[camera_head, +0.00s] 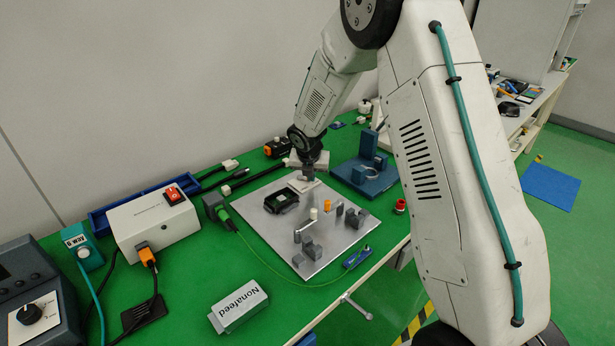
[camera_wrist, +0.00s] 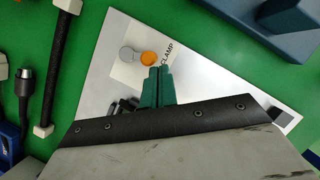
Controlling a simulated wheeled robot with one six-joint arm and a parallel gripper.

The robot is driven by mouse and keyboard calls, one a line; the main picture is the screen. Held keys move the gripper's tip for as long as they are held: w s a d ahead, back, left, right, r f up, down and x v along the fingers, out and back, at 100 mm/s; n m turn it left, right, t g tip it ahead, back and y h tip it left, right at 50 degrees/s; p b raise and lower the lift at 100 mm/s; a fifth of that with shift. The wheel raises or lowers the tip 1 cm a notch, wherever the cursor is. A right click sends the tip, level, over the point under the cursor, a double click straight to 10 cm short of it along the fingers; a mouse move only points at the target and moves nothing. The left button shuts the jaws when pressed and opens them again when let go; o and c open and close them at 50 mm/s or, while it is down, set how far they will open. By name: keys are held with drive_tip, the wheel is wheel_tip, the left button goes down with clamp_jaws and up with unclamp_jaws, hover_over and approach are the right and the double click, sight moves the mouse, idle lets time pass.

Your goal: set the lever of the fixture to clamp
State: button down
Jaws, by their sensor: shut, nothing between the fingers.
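The fixture's metal plate (camera_head: 262,222) lies on the green bench; its bare surface also shows in the wrist view (camera_wrist: 98,85). In the wrist view, a pale label (camera_wrist: 128,70) near one corner carries the printed word CLAMP (camera_wrist: 167,54). Over this label are a grey round disc (camera_wrist: 127,54) and an orange round knob (camera_wrist: 148,58), side by side. The knob is beside the word. My gripper (camera_wrist: 159,70) is shut and empty, its green fingertips right by the knob's lower edge; I cannot tell whether they touch. In the head view my gripper (camera_head: 307,176) is over the label corner, hiding the knob.
A black part (camera_head: 282,202), an orange cylinder (camera_head: 327,205) and several grey blocks (camera_head: 312,250) stand on the plate. A blue fixture (camera_head: 358,176) is to its right. A white power box (camera_head: 153,222) and a Nonafeed carton (camera_head: 238,306) stand on the bench.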

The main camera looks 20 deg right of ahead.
drive_tip(key=shift+w+d, duration=0.1)
drive_tip(key=shift+d, duration=0.15)
drive_tip(key=shift+w+a, duration=0.1)
drive_tip(key=shift+a, duration=0.7)
